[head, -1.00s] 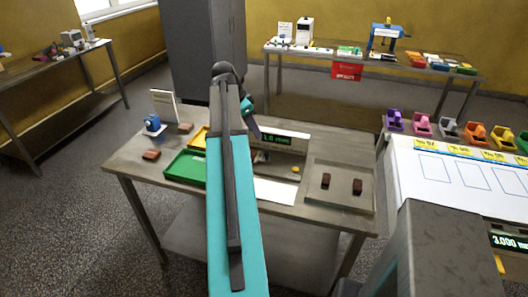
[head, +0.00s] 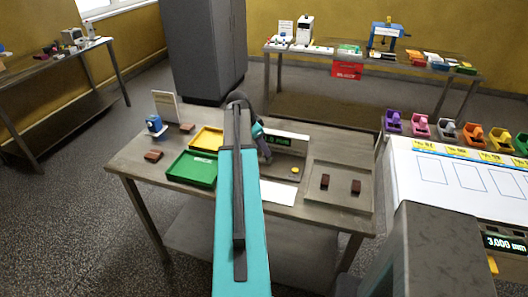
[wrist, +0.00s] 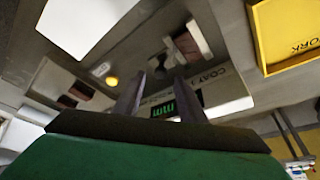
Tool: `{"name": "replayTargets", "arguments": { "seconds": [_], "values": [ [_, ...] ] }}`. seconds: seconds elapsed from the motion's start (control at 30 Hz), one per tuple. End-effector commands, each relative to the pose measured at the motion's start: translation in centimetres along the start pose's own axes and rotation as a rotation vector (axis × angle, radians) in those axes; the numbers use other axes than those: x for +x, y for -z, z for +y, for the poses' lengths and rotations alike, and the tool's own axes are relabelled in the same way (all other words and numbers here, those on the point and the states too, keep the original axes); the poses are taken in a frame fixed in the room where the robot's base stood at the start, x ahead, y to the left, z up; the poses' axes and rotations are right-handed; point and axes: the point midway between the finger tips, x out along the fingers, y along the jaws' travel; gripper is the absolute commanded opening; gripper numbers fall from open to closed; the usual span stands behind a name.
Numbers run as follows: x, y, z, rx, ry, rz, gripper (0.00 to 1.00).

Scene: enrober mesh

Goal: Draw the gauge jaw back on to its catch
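The gauge (head: 284,152) stands on the front table, with a green-lit display on its back panel, partly covered by my gripper in the head view. In the wrist view its display (wrist: 164,109) shows between my fingers. A dark brown piece (wrist: 187,43) sits by grey blocks on the gauge bed; I cannot tell which block is the jaw, and the catch is not clear. My gripper (wrist: 160,80) is open, its two fingers apart and pointing at the gauge bed, with nothing seen between them. In the head view my gripper (head: 265,153) hangs at the gauge's left part.
A yellow button (head: 295,170) is at the gauge's right. A plate (head: 341,198) with two brown pieces lies right of it. Green (head: 190,170) and yellow (head: 207,138) trays stand left. A white sheet (head: 277,193) lies in front. A white-topped station (head: 455,185) is at right.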

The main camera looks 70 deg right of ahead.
Motion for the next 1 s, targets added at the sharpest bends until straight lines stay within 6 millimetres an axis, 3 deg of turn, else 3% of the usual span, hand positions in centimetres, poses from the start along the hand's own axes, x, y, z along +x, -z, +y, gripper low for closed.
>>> {"name": "replayTargets", "arguments": {
  "seconds": [0.3, 0.7, 0.73, 0.93, 1.0],
  "values": [
    [2.4, 0.1, 0.0, 0.001, 0.000, 0.000, 0.37],
    [2.8, 0.1, 0.0, 0.001, 0.000, 0.000, 0.37],
    [2.8, 0.1, 0.0, 0.001, 0.000, 0.000, 0.35],
    [2.8, 0.1, 0.1, 0.002, -0.001, 0.000, 0.01],
    [2.8, 0.1, 0.1, 0.002, -0.001, 0.000, 0.00]
  ]
}}
